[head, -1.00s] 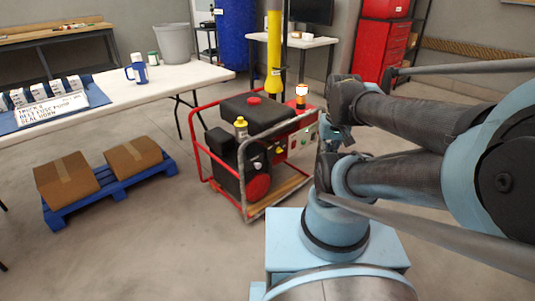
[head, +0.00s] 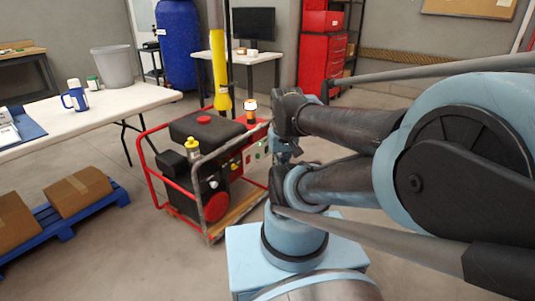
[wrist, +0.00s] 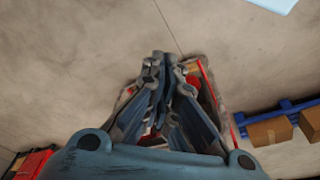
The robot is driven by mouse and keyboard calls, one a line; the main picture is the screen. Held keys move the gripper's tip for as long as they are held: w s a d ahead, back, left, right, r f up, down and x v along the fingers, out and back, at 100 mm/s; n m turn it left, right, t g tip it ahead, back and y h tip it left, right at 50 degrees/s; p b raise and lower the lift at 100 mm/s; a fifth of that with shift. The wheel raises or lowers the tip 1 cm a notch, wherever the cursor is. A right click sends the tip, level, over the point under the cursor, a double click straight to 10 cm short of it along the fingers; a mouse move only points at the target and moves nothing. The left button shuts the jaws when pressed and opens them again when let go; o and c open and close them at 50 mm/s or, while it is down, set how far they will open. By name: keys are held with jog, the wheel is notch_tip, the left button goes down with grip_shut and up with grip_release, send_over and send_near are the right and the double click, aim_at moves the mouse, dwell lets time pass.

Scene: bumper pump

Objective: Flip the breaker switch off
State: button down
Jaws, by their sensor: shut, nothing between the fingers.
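The generator (head: 205,166) stands on the floor left of my arm in the head view. It has a red tube frame, a black tank and a red control panel (head: 249,158) with small green and yellow parts. The breaker switch cannot be made out; my arm hides the panel's right part. My gripper (wrist: 163,58) shows in the wrist view with its fingers together and nothing between them. It points down over the floor, and part of the generator's red frame (wrist: 208,84) shows behind it.
A white table (head: 125,113) holds a blue mug (head: 74,97) and a grey bucket (head: 112,66). A blue pallet with cardboard boxes (head: 80,191) is on the left. A yellow post (head: 219,70) rises behind the generator. A red tool cabinet (head: 320,62) stands at the back.

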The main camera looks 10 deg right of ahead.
jog(key=w+a+r+m+y, duration=0.1)
jog(key=w+r+m, duration=0.4)
jog(key=w, duration=0.4)
jog(key=w+d+f+m+t+y, duration=0.1)
jog(key=w+d+m, duration=0.15)
jog(key=w, duration=0.75)
jog(key=w+d+m+y, duration=0.1)
jog(key=w+m, duration=0.3)
jog(key=w, duration=0.6)
jog(key=w+d+f+m+t+y, duration=0.1)
jog(key=w+d+m, duration=0.15)
jog(key=w, duration=0.75)
jog(key=w+d+f+m+t+y, duration=0.1)
jog(key=w+d+f+m, duration=0.45)
jog(key=w+f, duration=0.4)
jog(key=w+d+f+m+t+y, duration=0.1)
jog(key=w+d+f+m+y, duration=0.1)
jog(key=w+d+f+m, duration=0.6)
jog(key=w+d+f+t, duration=0.1)
jog(key=w+d+f, duration=0.1)
jog(key=f, duration=1.2)
jog(key=shift+w+d, duration=0.15)
jog(key=shift+w, duration=0.5)
jog(key=shift+f, duration=0.1)
